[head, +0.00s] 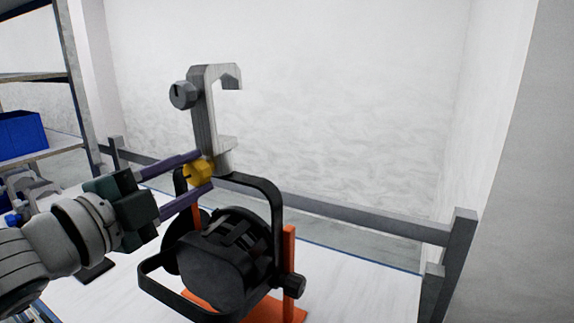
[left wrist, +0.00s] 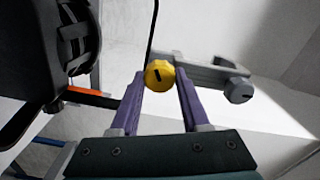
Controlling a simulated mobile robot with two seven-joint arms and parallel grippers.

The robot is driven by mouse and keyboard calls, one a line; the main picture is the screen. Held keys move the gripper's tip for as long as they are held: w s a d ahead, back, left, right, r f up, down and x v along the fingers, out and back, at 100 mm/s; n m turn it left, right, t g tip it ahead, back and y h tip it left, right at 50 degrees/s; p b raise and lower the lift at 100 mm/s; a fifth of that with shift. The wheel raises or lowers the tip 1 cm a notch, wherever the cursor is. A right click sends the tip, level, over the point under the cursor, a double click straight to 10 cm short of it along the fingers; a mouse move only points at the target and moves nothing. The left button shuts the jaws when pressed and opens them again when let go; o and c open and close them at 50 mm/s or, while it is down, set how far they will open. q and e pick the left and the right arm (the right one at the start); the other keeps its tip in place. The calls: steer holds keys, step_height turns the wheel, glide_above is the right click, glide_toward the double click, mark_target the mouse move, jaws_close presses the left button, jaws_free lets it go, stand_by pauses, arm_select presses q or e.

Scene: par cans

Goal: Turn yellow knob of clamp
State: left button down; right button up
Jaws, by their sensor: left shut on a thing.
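The grey clamp (head: 205,115) stands upright on top of the black par can (head: 222,265), its hook opening to the right. A yellow knob (head: 201,172) sits low on the clamp's left side, and a grey knob (head: 183,95) sits higher up. My left gripper (head: 205,171) comes in from the left, its two purple fingers shut on the yellow knob. In the left wrist view the yellow knob (left wrist: 159,75) sits between the fingertips, its dark slot tilted. The clamp (left wrist: 205,72) extends to the right behind it there. My right gripper is in neither view.
The par can hangs in a black yoke (head: 275,205) on an orange stand (head: 289,270) on a white table (head: 365,295). A grey rail (head: 370,217) runs behind. A shelf with a blue bin (head: 20,134) stands at far left. The table's right side is clear.

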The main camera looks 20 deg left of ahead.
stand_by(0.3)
arm_select(q)
steer(key=shift+c, duration=1.8)
jaws_free()
steer(key=s+b, duration=0.1)
steer(key=s, duration=0.9)
steer(key=shift+a, duration=0.4)
